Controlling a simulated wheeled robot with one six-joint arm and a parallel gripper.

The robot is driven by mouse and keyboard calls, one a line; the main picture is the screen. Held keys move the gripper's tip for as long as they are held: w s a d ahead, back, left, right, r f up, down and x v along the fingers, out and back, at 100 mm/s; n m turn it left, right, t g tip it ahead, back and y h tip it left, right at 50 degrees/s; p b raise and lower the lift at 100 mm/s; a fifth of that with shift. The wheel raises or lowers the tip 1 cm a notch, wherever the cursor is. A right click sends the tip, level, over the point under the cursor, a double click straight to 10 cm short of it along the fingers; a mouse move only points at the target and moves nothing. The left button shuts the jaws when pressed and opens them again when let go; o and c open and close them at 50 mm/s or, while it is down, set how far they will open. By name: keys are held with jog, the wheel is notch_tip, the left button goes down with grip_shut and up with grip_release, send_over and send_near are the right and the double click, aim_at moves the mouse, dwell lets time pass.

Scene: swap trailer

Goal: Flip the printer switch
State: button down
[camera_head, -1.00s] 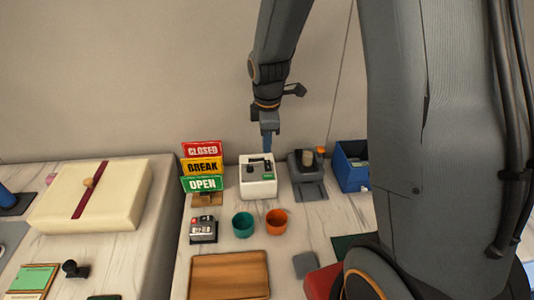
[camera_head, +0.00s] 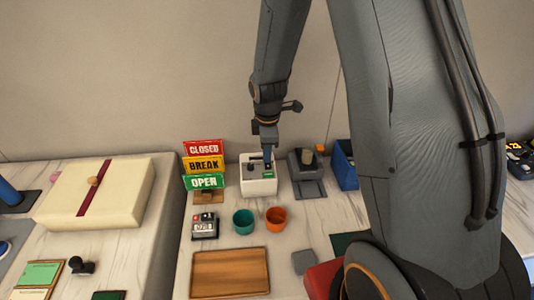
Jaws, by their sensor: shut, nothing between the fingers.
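The printer (camera_head: 258,186) is most likely the small white box with a dark top panel, standing on the marble counter against the wall. My gripper (camera_head: 268,160) points down over the right part of its top panel. Its fingers are closed with nothing between them. The fingertips are at or just above the panel; I cannot tell whether they touch it. The switch is too small to make out, and the gripper covers part of the panel.
A sign stack (camera_head: 204,166) stands left of the printer, a grey device (camera_head: 306,176) and a blue bin (camera_head: 345,168) right. In front are a teal cup (camera_head: 243,223), an orange cup (camera_head: 276,218), a small counter device (camera_head: 204,226) and a wooden tray (camera_head: 229,275).

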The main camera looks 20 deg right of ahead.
jog(key=shift+w+f, duration=0.15)
jog(key=shift+f, duration=0.1)
jog(key=shift+s, duration=0.2)
jog(key=shift+s+a+g+p, duration=0.1)
jog(key=shift+s+g+p, duration=0.2)
jog(key=shift+s+p, duration=0.35)
jog(key=shift+s, duration=0.1)
jog(key=shift+r+p, duration=0.5)
jog(key=shift+r, duration=0.3)
notch_tip(320, 180, up, 13)
jog(key=s, duration=0.1)
jog(key=shift+a+f+b, duration=0.2)
jog(key=shift+b, duration=0.2)
